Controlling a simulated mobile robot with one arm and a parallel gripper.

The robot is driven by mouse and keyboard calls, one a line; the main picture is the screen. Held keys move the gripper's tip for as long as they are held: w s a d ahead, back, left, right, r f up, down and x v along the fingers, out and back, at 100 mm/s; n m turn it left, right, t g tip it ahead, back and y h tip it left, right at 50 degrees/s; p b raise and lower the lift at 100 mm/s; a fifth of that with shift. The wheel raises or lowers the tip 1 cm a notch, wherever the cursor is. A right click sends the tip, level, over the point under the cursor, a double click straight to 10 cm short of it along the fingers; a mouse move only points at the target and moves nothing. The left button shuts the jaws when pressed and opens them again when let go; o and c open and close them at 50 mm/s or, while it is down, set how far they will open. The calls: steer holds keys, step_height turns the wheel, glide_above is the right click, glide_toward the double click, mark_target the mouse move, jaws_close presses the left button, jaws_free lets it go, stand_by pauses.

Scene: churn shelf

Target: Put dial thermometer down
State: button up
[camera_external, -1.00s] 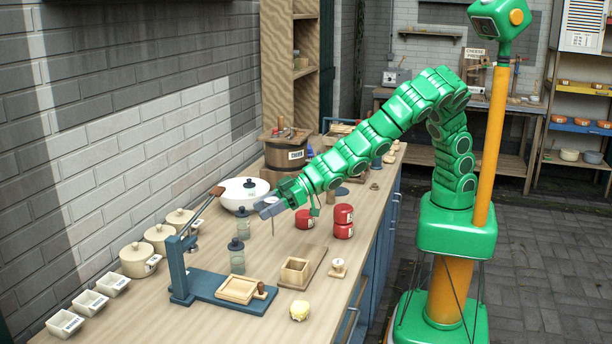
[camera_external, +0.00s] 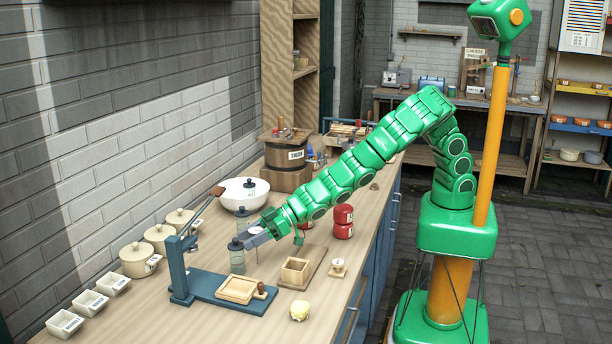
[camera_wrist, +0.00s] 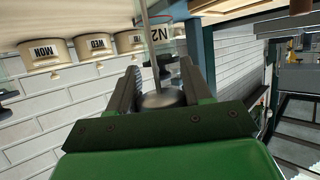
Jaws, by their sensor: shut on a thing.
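My gripper (camera_external: 257,236) is low over the wooden counter, near the grey-lidded glass jar (camera_external: 237,258). It is shut on the dial thermometer, whose dark round head (camera_wrist: 162,99) sits between the two fingers in the wrist view. Its thin grey stem (camera_wrist: 150,45) runs out past the fingertips. In the external view the thermometer is small and mostly covered by the gripper; its stem seems to point down. I cannot tell whether the stem tip touches the counter (camera_external: 200,325).
A blue press stand (camera_external: 205,286) with a wooden tray (camera_external: 241,289) is in front. A wooden box (camera_external: 296,271) stands to the right, red tins (camera_external: 343,221) behind it. A white pot (camera_external: 232,194) is behind the gripper. Lidded crocks (camera_external: 138,261) line the wall.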

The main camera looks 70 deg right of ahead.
steer(key=shift+f, duration=0.45)
steer(key=o, duration=1)
steer(key=shift+f, duration=0.1)
steer(key=shift+s+d+r, duration=0.25)
steer(key=shift+s+r, duration=0.05)
steer(key=shift+s, duration=0.05)
steer(key=shift+v, duration=5.55)
